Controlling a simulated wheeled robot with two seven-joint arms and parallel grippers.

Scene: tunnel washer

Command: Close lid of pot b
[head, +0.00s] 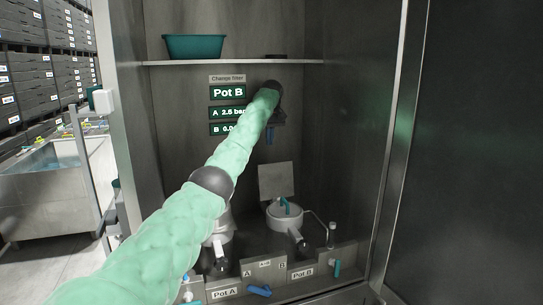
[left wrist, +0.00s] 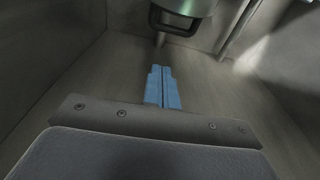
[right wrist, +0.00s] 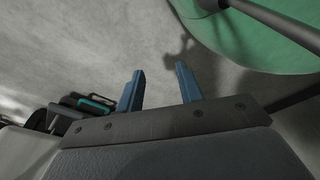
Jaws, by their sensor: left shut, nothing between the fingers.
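Pot B (head: 285,217) is a pale round housing low in the cabinet, right of centre in the head view. Its lid, a flat grey square plate (head: 276,180), stands upright at the pot's back, open. A teal part (head: 285,204) shows at the pot's top. My right gripper (right wrist: 160,90) is open and empty over a grey floor, outside the head view.
Pot A (head: 220,232) stands left of pot B, partly behind my left arm. A low labelled front panel (head: 320,268) runs before the pots. A shelf (head: 235,62) with a teal tub (head: 194,46) is above. The cabinet's right wall (head: 352,130) is close by.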

